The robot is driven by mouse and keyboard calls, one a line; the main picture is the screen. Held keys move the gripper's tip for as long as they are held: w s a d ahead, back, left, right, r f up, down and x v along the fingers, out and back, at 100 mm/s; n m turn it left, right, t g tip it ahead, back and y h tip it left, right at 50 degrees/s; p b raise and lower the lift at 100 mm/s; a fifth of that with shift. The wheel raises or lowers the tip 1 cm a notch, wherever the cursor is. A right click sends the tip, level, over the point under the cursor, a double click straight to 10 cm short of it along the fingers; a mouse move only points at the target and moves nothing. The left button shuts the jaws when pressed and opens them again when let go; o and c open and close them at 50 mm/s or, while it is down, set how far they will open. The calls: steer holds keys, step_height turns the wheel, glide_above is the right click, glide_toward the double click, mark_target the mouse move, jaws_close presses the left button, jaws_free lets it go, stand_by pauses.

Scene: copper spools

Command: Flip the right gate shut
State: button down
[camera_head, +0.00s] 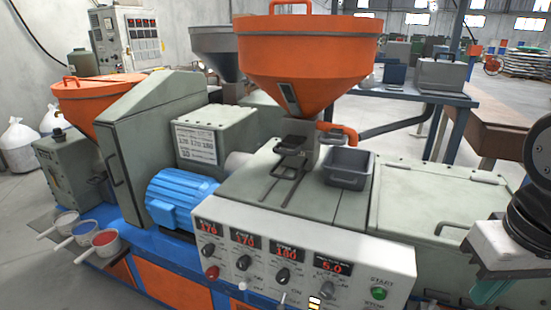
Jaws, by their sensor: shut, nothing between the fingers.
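A large orange hopper (300,60) stands on the machine at the middle. At its throat an orange lever (339,131) sticks out to the right, roughly level; it looks like the handle of the right gate. The gate plate itself is hidden, so I cannot tell its position. My gripper (490,291) is at the lower right edge, partly cut off, with teal fingertips together and empty. It is well to the right of the lever, below it in the picture, and apart from it.
A grey open bin (348,168) sits just below the lever. A white control panel (300,258) with knobs and red displays faces front. A smaller orange hopper (100,95) and a blue motor (180,198) are at left. A flat grey lid (435,200) lies between bin and gripper.

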steer(key=shift+w, duration=0.1)
steer(key=w+a+f+n+t+y, duration=0.1)
steer(key=w+a+n+t, duration=0.35)
steer(key=w, duration=0.65)
steer(key=w+a+f+n+t+y, duration=0.1)
steer(key=w+a+n+t, duration=0.4)
steer(key=w, duration=0.6)
steer(key=w+a+n+t+y, duration=0.3)
steer(key=w+a+n+y, duration=0.2)
steer(key=w+a+n, duration=0.5)
steer(key=a+n, duration=0.2)
steer(key=a, duration=0.1)
steer(key=shift+a+r, duration=0.35)
steer(key=shift+t, duration=0.25)
